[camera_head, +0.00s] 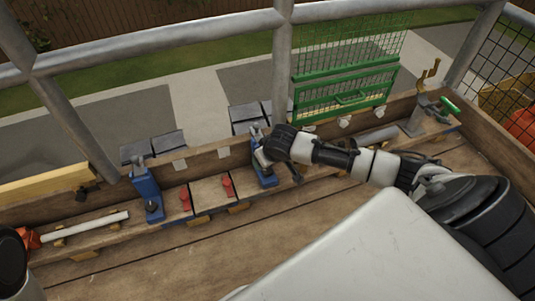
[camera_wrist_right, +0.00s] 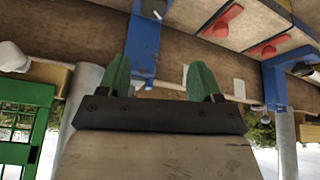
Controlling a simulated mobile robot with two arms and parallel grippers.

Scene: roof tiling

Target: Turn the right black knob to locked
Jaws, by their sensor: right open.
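Two blue stands stand on the wooden ledge. The right blue stand (camera_head: 265,178) is partly covered by my right gripper (camera_head: 261,157). In the right wrist view this stand (camera_wrist_right: 143,48) rises between the green fingertips of my right gripper (camera_wrist_right: 159,78), which are apart with nothing held. Its black knob (camera_wrist_right: 154,9) is at the top edge of that view, beyond the fingertips; its setting cannot be read. The left blue stand (camera_head: 147,190) has its own black knob (camera_head: 152,206), clear of the gripper. My left gripper is not in view.
Red handles (camera_head: 226,186) sit on wooden blocks between the stands. A green wire rack (camera_head: 345,85) stands behind, to the right. Metal railing (camera_head: 160,57) runs along the back. A white tube (camera_head: 95,224) lies at left. The wooden floor in front is bare.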

